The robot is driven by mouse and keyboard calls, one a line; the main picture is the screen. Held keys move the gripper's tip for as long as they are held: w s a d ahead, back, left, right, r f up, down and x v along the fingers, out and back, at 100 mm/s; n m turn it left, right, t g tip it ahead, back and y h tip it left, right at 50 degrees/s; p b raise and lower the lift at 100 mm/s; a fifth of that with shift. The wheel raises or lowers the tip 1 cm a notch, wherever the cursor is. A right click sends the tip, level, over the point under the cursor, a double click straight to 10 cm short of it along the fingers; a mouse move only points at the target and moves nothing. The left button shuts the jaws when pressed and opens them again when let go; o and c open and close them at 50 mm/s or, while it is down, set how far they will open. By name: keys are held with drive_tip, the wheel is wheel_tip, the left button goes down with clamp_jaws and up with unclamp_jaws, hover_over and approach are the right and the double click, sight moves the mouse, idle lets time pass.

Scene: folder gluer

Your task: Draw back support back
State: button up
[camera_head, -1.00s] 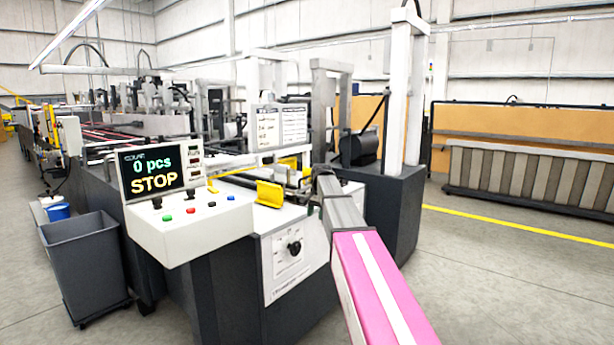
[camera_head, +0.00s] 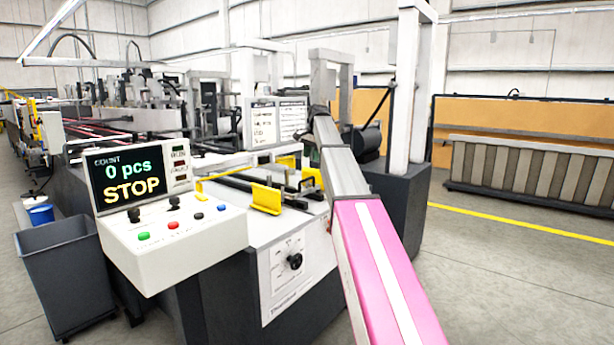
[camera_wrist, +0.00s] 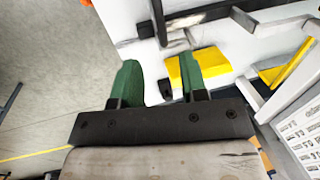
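Two yellow brackets sit on the white machine top; I cannot tell which, if either, is the back support. In the head view the front one (camera_head: 266,198) stands beside dark rails, and another yellow piece (camera_head: 312,177) is farther right. In the wrist view one yellow bracket (camera_wrist: 213,61) lies partly behind my right green finger, and a second yellow piece (camera_wrist: 291,62) is at the right. My gripper (camera_wrist: 158,78) is open, its green fingers apart with nothing between them. In the head view it (camera_head: 314,155) is mostly hidden by my arm. Contact with the bracket cannot be told.
The control panel (camera_head: 175,235) with a screen (camera_head: 137,180) reading "0 pcs STOP" juts out at the left. A white post (camera_head: 404,95) rises at right.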

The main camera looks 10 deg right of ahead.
sight(308, 179)
drive_tip(key=f, duration=0.3)
drive_tip(key=w+a+f, duration=0.1)
drive_tip(key=f, duration=0.5)
drive_tip(key=shift+w+a+f, duration=0.15)
drive_tip(key=shift+w+f, duration=0.05)
drive_tip(key=shift+f, duration=0.2)
clamp_jaws()
